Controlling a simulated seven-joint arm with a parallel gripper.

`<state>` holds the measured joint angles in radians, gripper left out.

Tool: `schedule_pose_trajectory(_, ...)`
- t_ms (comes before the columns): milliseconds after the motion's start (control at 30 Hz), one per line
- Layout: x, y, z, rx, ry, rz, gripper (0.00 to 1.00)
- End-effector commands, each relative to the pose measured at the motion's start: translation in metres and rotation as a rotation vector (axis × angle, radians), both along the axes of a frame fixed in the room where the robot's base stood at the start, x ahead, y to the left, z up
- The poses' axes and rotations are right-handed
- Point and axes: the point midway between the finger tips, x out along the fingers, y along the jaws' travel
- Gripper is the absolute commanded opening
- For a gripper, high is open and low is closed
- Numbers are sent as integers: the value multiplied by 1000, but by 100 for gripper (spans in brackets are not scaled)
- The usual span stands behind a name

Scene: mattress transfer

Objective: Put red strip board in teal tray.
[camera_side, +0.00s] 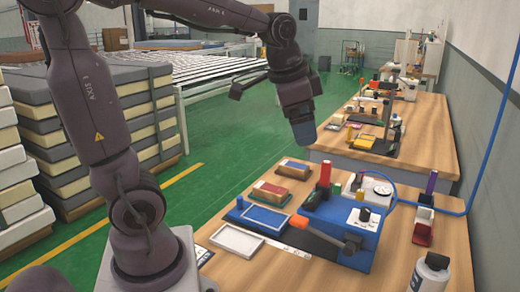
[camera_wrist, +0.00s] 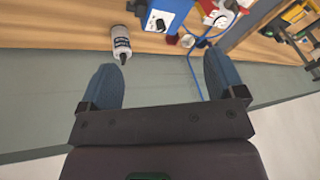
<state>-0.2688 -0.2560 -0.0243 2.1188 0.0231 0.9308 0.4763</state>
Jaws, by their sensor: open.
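A small block with a red top (camera_side: 270,188), likely the red strip board, lies on the near bench left of the blue machine. A similar block with a blue top (camera_side: 294,164) lies behind it.
A blue machine (camera_side: 343,222) with upright parts stands right of the trays, and it shows in the wrist view (camera_wrist: 165,14). A bottle (camera_side: 430,274) stands at the front right. A second bench (camera_side: 430,145) stands behind. Mattress stacks (camera_side: 90,125) are at left.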

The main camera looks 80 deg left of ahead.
Motion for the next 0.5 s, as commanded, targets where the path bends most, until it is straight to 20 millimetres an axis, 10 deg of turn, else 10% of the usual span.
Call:
schedule_pose_trajectory(200, -68, -59, -3, -122, -128, 125, 89)
schedule_pose_trajectory(500, -99, -77, -16, -204, -172, 196, 89)
